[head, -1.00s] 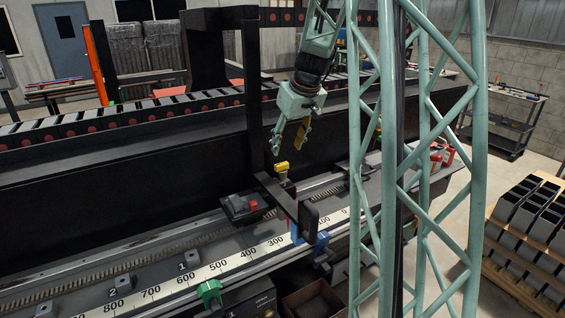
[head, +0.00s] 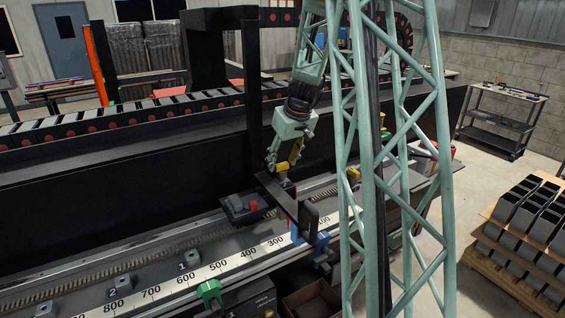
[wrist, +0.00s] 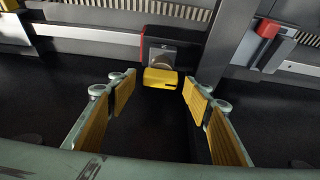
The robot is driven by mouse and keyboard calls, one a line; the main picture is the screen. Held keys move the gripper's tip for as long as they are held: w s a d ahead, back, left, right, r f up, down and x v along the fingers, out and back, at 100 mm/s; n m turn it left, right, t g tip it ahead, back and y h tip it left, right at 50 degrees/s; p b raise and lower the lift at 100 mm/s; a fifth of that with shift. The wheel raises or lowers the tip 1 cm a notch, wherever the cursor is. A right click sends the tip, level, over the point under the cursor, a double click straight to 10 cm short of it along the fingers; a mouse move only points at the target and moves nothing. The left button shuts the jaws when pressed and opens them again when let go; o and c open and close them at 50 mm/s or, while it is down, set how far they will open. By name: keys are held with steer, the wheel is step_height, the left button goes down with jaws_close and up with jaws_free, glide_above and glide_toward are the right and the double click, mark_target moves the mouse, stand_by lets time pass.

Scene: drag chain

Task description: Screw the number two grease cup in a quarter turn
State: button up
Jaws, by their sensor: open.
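A yellow piece (wrist: 160,79) on a grey mount lies ahead, between the fingertips in the wrist view. The fingers do not visibly touch it. In the head view the fingers largely cover that piece.
A dark carriage arm (head: 306,217) and a black box with a red part (head: 245,207) are close to my gripper. A green clamp (head: 208,291) sits on the front scale (head: 170,288). A dark upright post (head: 252,80) stands behind.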

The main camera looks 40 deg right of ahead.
stand_by(0.3)
steer(key=c, duration=0.8)
steer(key=shift+c, duration=0.2)
steer(key=shift+a+m+g+h+p, duration=0.1)
steer(key=shift+m+g+h+p, duration=0.35)
steer(key=shift+m+p, duration=1.75)
steer(key=shift+w+h+p, duration=0.1)
steer(key=shift+h+p, duration=0.35)
steer(key=shift+p, duration=0.6)
steer(key=shift+f+m+b, duration=0.2)
steer(key=shift+m+b, duration=0.5)
steer(key=shift+b, duration=0.45)
steer(key=m+g+h+b, duration=0.1)
steer(key=m+b, duration=0.1)
steer(key=b, duration=0.4)
steer(key=shift+a, duration=0.1)
steer(key=shift+r+m+b, duration=0.1)
steer(key=shift+m+b, duration=0.5)
steer(key=shift+b, duration=1)
